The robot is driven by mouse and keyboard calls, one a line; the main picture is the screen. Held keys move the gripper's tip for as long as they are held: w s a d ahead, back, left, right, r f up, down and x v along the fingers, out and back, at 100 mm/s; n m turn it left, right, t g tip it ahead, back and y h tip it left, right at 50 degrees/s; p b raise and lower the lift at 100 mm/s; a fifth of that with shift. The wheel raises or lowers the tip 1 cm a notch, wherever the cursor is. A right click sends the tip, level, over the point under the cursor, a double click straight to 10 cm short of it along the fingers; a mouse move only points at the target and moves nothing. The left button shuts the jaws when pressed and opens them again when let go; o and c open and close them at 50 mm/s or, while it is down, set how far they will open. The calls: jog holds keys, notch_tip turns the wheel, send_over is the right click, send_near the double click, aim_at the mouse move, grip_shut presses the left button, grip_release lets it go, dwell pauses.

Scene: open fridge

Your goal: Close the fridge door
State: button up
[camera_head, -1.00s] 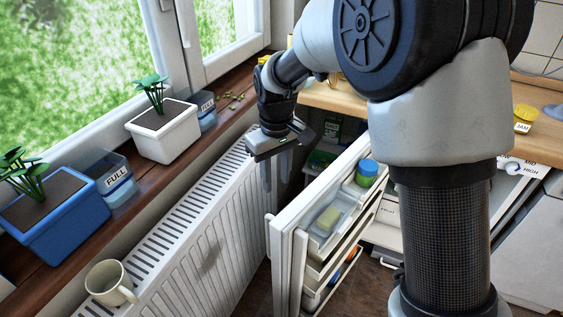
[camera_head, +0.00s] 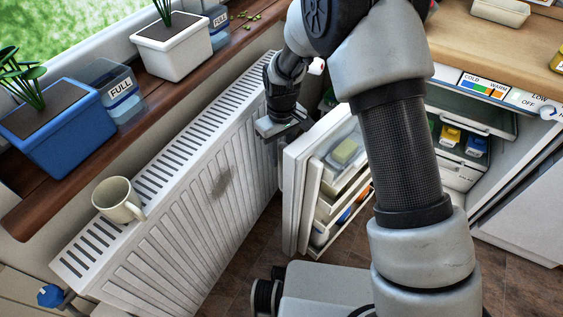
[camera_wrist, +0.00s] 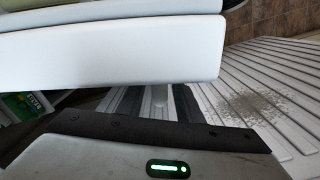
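The fridge door (camera_head: 292,205) stands wide open, with its loaded inner shelves facing the right. The fridge interior (camera_head: 470,125) is open to view behind my arm. My gripper (camera_head: 282,130) is at the far, upper end of the door, in the narrow gap between its outer face and the radiator. In the wrist view the white door (camera_wrist: 120,55) fills the upper left and partly covers my gripper (camera_wrist: 157,99). Its two dark fingers are apart with nothing visible between them. I cannot tell whether they touch the door.
The white ribbed radiator (camera_head: 190,205) stands close on the left, with a mug (camera_head: 117,198) on top. Plants and water containers stand on the wooden sill (camera_head: 150,110). A wooden counter (camera_head: 480,45) is above the fridge. Brown floor (camera_head: 345,245) shows below the door.

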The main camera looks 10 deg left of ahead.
jog(key=shift+f, duration=1.4)
jog(key=shift+c, duration=0.5)
grip_shut()
jog(key=shift+d, duration=0.1)
